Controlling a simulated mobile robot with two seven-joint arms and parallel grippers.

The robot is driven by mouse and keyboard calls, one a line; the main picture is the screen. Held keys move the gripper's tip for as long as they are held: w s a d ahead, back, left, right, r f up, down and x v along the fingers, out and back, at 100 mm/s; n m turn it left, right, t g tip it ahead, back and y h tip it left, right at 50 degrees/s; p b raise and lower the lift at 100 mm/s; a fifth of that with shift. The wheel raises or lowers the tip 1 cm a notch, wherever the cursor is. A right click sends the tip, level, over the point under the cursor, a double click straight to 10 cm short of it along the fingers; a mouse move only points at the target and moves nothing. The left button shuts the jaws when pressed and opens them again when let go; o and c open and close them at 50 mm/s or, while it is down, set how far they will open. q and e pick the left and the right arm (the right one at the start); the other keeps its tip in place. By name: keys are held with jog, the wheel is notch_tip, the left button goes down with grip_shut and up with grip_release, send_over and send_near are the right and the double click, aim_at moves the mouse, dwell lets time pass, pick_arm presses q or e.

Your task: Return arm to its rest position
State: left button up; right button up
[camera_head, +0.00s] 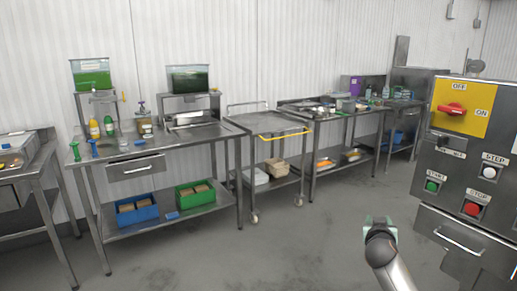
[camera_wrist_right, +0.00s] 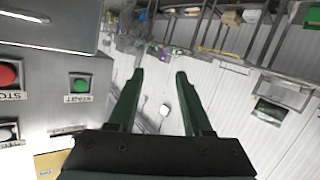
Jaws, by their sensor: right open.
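My right arm comes in at the bottom right of the head view, in front of the control machine. My right gripper (camera_head: 380,222) is over the open floor, apart from everything. In the right wrist view my right gripper (camera_wrist_right: 160,76) has its two dark green fingers spread, with nothing between them. That view is upside down, with the room and the white wall beyond the fingers. My left gripper is not in view.
The control machine (camera_head: 461,193) with a red switch and START and STOP buttons stands close on the right. A steel table (camera_head: 150,157) with bottles and bins stands at left. A cart (camera_head: 262,125) with a yellow handle is mid-view. The grey floor (camera_head: 290,250) between is clear.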

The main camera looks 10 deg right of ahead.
jog(key=w+a+r+n+t+y, duration=0.4)
jog(key=a+n+y, duration=0.2)
jog(key=a, duration=0.2)
jog(key=s+a+f+n+g+y, duration=0.1)
jog(key=s+a+f+g+y, duration=0.1)
jog(key=s+a+f, duration=0.65)
jog(key=s+a+f+n+g+y, duration=0.15)
jog(key=s+a+f, duration=0.25)
jog(key=s+f, duration=0.9)
jog(key=s+a+f+g, duration=0.1)
jog(key=s+a+f, duration=0.1)
jog(key=s, duration=0.4)
jog(key=s+a+f+m+g, duration=0.1)
jog(key=s+a+f, duration=0.1)
jog(key=s+f, duration=0.3)
jog(key=s+a+f+m+g+y, duration=0.1)
jog(key=s+a+f+g, duration=0.1)
jog(key=s, duration=0.7)
notch_tip(320, 180, down, 2)
jog(key=shift+a+f, duration=0.1)
jog(key=shift+a, duration=0.5)
jog(key=shift+d, duration=0.1)
